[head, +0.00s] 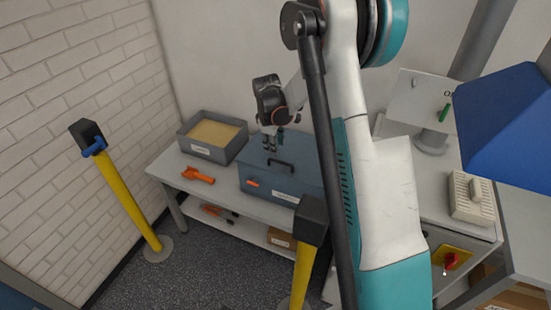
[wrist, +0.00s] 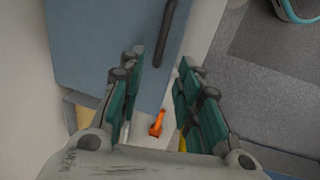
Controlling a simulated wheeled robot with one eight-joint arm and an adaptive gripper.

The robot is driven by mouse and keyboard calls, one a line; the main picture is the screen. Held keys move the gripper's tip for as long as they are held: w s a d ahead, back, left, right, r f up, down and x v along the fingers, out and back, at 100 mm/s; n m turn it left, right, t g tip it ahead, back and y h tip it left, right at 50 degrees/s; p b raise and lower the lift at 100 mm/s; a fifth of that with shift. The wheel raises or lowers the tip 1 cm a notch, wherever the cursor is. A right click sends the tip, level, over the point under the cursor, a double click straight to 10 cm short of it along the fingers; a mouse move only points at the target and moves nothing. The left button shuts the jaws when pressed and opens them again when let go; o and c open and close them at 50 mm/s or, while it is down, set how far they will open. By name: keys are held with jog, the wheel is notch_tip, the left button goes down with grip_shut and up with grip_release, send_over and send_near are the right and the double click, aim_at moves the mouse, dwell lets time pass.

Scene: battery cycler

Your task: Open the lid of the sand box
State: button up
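A blue-grey box with a closed lid (head: 300,178) stands on the bench, with a dark bar handle (head: 282,162) on it and a white label on its front. Left of it is an open grey tray (head: 186,143) filled with sand (head: 214,132). My gripper (head: 269,147) points down over the left part of the blue box, close to the handle but apart from it. In the wrist view, my gripper (wrist: 162,60) is open and empty. The blue surface (wrist: 90,40) lies beyond the fingers, with the handle (wrist: 167,32) past the fingertips. Contact with the lid cannot be told.
An orange tool (head: 198,176) lies on the bench before the tray; it also shows in the wrist view (wrist: 157,124). Yellow posts (head: 127,200) with dark tops stand in front. A cardboard box (head: 281,237) sits on the lower shelf. A beige device (head: 471,197) stands right.

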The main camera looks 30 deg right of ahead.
aim_at(277, 160)
jog(key=f, duration=0.2)
jog(key=d+f+b, duration=0.1)
jog(key=f, duration=0.2)
jog(key=w+f, duration=0.1)
jog(key=f, duration=0.2)
jog(key=shift+d+b, duration=0.15)
jog(key=shift+b, duration=0.15)
grip_shut()
